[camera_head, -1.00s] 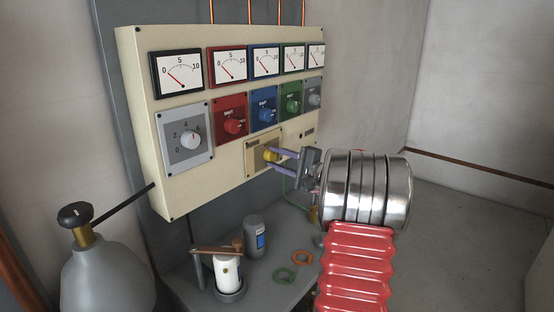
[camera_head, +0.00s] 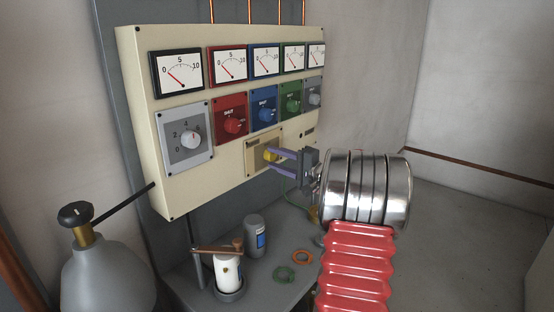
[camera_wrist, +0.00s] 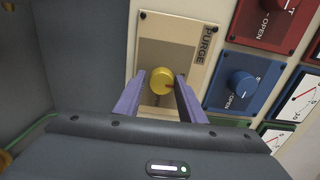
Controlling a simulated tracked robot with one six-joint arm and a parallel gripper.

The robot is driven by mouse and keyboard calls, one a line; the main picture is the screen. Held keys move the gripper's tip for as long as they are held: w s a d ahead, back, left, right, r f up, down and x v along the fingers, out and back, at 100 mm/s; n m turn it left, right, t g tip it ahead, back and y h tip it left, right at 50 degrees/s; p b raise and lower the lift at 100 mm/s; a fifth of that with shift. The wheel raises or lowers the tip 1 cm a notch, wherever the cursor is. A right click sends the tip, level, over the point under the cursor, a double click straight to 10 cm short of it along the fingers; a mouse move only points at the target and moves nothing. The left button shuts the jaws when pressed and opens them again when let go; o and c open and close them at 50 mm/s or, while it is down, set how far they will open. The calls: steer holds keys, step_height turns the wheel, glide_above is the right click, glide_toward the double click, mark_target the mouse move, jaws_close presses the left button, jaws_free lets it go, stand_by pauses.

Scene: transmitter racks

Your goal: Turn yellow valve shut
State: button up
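The yellow valve (camera_head: 270,155) is a round knob on a beige plate low on the panel. In the wrist view the knob (camera_wrist: 160,82) sits on the plate marked PURGE, with a dark line on its face pointing right. My gripper (camera_head: 274,158) reaches it from the right in the head view. In the wrist view its two purple fingers (camera_wrist: 161,78) stand on either side of the knob, with a small gap visible between each finger and the knob. It looks open. How deep the fingertips reach is hard to tell.
Red (camera_head: 232,124), blue (camera_head: 264,115) and green (camera_head: 290,103) knobs sit just above, under a row of gauges. A grey dial (camera_head: 190,139) is at left. A gas cylinder (camera_head: 105,270) stands front left.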

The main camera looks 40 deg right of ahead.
steer(key=o, duration=0.4)
steer(key=s, duration=0.9)
steer(key=s+d, duration=0.1)
steer(key=s, duration=0.3)
steer(key=shift+s+d, duration=0.1)
steer(key=shift+s, duration=0.3)
